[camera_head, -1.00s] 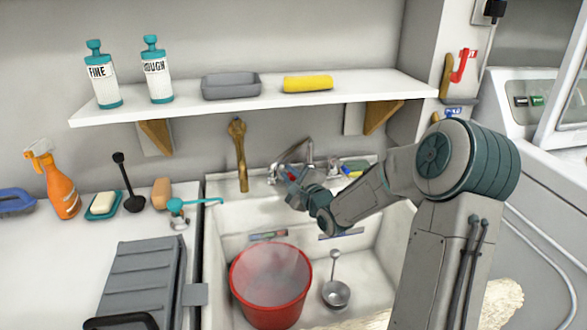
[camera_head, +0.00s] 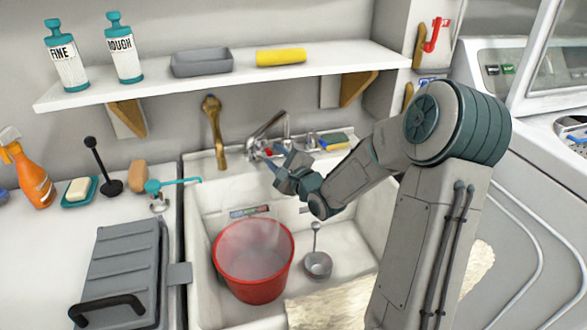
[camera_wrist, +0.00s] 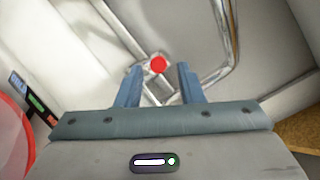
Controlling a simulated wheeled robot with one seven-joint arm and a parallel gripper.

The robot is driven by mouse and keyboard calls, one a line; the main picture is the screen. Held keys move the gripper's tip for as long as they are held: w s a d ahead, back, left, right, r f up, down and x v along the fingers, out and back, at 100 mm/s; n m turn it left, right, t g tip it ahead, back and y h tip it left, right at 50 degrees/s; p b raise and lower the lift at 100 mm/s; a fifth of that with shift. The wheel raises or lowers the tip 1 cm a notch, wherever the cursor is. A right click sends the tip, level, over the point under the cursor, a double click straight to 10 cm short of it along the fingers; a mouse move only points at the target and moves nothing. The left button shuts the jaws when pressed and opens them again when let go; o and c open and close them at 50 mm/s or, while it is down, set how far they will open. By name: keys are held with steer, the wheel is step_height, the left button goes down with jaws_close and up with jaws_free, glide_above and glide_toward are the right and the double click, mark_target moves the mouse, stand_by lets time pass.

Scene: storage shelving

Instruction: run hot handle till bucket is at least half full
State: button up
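The metal tap (camera_head: 281,119) stands at the sink's back wall. Its red-marked hot handle (camera_head: 268,151) shows just beyond my gripper (camera_head: 272,163). In the wrist view, the red cap of the hot handle (camera_wrist: 158,65) lies between the two blue fingertips of my gripper (camera_wrist: 159,75). The fingers are apart, and I cannot tell whether they touch the handle. The red bucket (camera_head: 253,288) stands upright in the sink, below and left of my gripper. Pale haze hangs over its mouth; the water level cannot be made out. Its rim shows at the left of the wrist view (camera_wrist: 24,125).
A ladle (camera_head: 317,264) lies in the sink right of the bucket. A wooden brush (camera_head: 213,130) hangs left of the tap. The shelf (camera_head: 220,88) spans the wall above.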

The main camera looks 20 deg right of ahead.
steer(key=p+v, duration=0.1)
steer(key=v, duration=0.8)
steer(key=shift+s+p, duration=0.2)
steer(key=shift+p, duration=0.1)
steer(key=shift+r, duration=0.1)
steer(key=s+a+r+n+g+h+p, duration=0.2)
steer(key=s+r+n+g+p, duration=0.5)
steer(key=s+r+n+p, duration=0.1)
steer(key=s+a+r+n+g+h+p, duration=0.2)
steer(key=s+r+n+g+h+p, duration=0.1)
steer(key=s+r+n+g+p, duration=0.4)
steer(key=s+r+n+p, duration=0.1)
steer(key=s+r+n, duration=0.1)
steer(key=s+n, duration=0.1)
steer(key=s+r+n+p, duration=0.1)
steer(key=s+r+n, duration=0.1)
steer(key=s, duration=0.3)
steer(key=shift+s+a+r+n+h, duration=0.25)
steer(key=shift+a+n+h, duration=0.1)
steer(key=shift+n, duration=0.25)
